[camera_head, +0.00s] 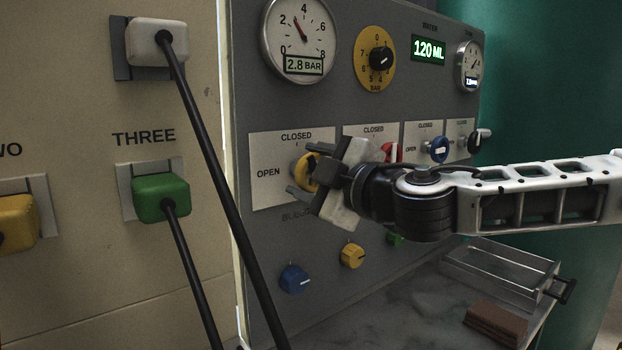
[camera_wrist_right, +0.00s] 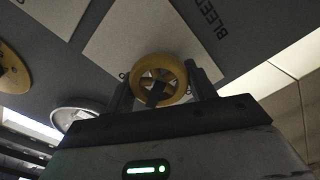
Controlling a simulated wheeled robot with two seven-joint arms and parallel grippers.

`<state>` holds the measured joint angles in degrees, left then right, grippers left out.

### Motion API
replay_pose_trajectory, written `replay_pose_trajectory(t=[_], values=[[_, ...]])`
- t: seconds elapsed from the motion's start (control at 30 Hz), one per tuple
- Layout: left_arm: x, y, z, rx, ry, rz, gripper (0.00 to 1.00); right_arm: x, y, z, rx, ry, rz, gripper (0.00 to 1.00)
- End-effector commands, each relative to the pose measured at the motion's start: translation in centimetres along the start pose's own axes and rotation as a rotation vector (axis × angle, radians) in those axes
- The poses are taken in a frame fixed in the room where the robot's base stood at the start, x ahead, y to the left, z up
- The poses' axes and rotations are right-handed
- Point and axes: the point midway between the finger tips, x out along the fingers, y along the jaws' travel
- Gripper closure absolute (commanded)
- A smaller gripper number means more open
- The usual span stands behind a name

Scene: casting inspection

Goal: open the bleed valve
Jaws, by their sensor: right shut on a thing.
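The bleed valve is a yellow handwheel (camera_head: 305,172) on the leftmost white plate (camera_head: 268,192) of the grey panel, marked CLOSED at the top and OPEN at the left. My right gripper (camera_head: 308,176) is at the wheel, with its fingers on either side of it, shut on it. In the right wrist view the yellow wheel (camera_wrist_right: 159,79) sits between the two fingers (camera_wrist_right: 162,88), beside the letters BLEED, which are partly cut off. The gripper hides part of the wheel in the head view. My left gripper is not in view.
Red (camera_head: 391,151) and blue (camera_head: 438,149) valve handles stand right of my gripper. Yellow (camera_head: 352,255) and blue (camera_head: 294,278) knobs sit below. Black cables (camera_head: 215,180) hang at the left. A metal tray (camera_head: 500,268) and a brown block (camera_head: 494,322) rest on the bench.

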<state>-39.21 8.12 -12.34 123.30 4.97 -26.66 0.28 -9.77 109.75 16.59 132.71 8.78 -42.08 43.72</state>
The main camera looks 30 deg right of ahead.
Motion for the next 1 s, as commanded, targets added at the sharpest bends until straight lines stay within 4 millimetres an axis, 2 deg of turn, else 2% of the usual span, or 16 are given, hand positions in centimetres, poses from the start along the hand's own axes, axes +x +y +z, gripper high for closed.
replay_pose_trajectory(t=[1.0], values=[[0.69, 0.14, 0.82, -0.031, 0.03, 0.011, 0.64, 0.02, -0.32, 0.22, -0.931, -0.002, 0.001, 0.68]])
